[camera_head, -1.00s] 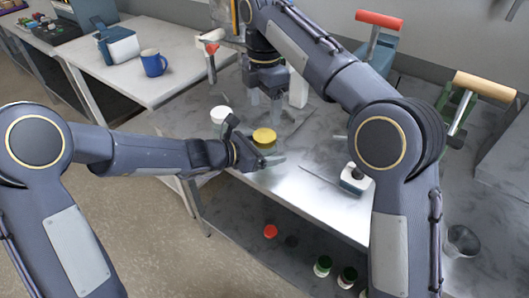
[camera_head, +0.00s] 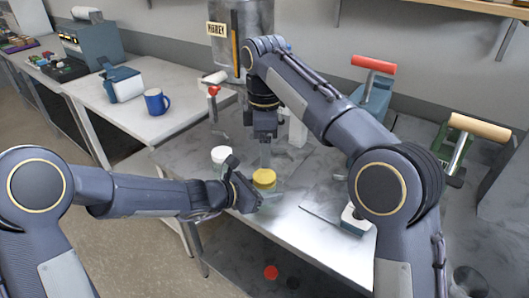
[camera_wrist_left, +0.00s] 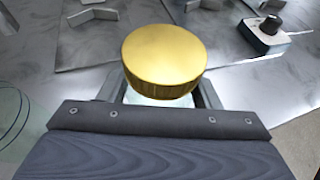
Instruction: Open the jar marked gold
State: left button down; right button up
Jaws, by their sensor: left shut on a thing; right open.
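The jar with the gold lid (camera_head: 264,178) stands on the metal table near its front edge. Its gold lid (camera_wrist_left: 165,58) fills the middle of the left wrist view, with a strip of the pale jar body below it. My left gripper (camera_head: 250,192) is shut on the jar body, below the lid. My right gripper (camera_head: 265,150) is open and points down, just behind and above the gold lid in the head view; it looks empty. Whether it touches the lid cannot be told.
A white-lidded jar (camera_head: 221,156) stands close left of the gold one. A small white-and-dark device (camera_head: 355,220) sits right on the table. Presses with a red handle (camera_head: 373,65) and a wooden handle (camera_head: 480,126) stand behind right. A blue mug (camera_head: 156,101) is on the left table.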

aim_at(265, 175)
jog(key=m, duration=0.7)
jog(key=shift+m, duration=0.4)
jog(key=m, duration=0.4)
jog(key=shift+m, duration=0.3)
jog(key=m, duration=2.1)
jog(key=shift+m, duration=0.4)
jog(key=shift+f, duration=4)
